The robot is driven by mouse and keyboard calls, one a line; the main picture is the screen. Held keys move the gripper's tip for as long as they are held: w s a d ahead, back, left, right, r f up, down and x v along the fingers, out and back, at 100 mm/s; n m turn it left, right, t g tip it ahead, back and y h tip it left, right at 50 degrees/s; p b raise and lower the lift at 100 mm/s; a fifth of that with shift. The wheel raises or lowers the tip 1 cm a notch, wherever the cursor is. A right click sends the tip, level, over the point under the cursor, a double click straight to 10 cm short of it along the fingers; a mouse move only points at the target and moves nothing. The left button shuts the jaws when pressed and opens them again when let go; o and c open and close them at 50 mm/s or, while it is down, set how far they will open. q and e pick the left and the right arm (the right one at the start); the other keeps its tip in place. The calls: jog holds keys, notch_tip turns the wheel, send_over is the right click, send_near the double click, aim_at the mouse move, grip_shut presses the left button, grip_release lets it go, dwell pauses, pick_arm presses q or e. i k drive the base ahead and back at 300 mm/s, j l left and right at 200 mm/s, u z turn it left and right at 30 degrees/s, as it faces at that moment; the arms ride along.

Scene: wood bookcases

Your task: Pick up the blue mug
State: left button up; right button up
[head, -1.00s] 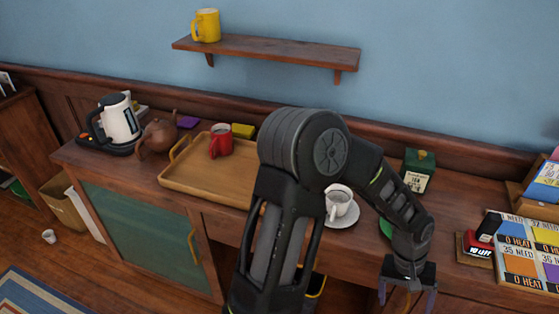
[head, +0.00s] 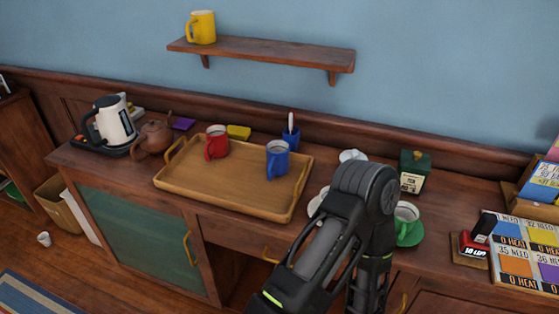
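The blue mug (head: 277,161) stands upright on the right part of the wooden tray (head: 225,203) on the sideboard. A red mug (head: 216,144) stands on the same tray, to its left. My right arm crosses the lower right of the head view, to the right of the tray and apart from the blue mug. Its forearm runs down past the bottom edge, so my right gripper is out of frame. My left gripper does not show either.
A blue holder with a pen (head: 290,137) stands behind the tray. A green cup on a saucer (head: 407,222) is right of my arm, and a white cup (head: 352,156) is partly hidden by it. A kettle (head: 115,122) and brown teapot (head: 154,139) stand left.

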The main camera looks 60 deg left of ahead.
aim_at(278, 151)
jog(key=i+l+u, duration=0.1)
jog(key=i, duration=0.3)
jog(key=l+u, duration=0.1)
jog(key=u, duration=2.05)
jog(key=z, duration=0.75)
jog(key=j+z, duration=0.45)
jog(key=k+j+z, duration=0.15)
jog(key=j+z, duration=0.25)
jog(key=k+j+z, duration=0.15)
jog(key=j+z, duration=0.3)
jog(key=k+j, duration=0.25)
jog(key=j, duration=0.15)
jog(key=k+j+z, duration=0.15)
jog(key=j, duration=0.25)
jog(key=k+j, duration=0.3)
jog(key=j+z, duration=0.05)
jog(key=j, duration=0.05)
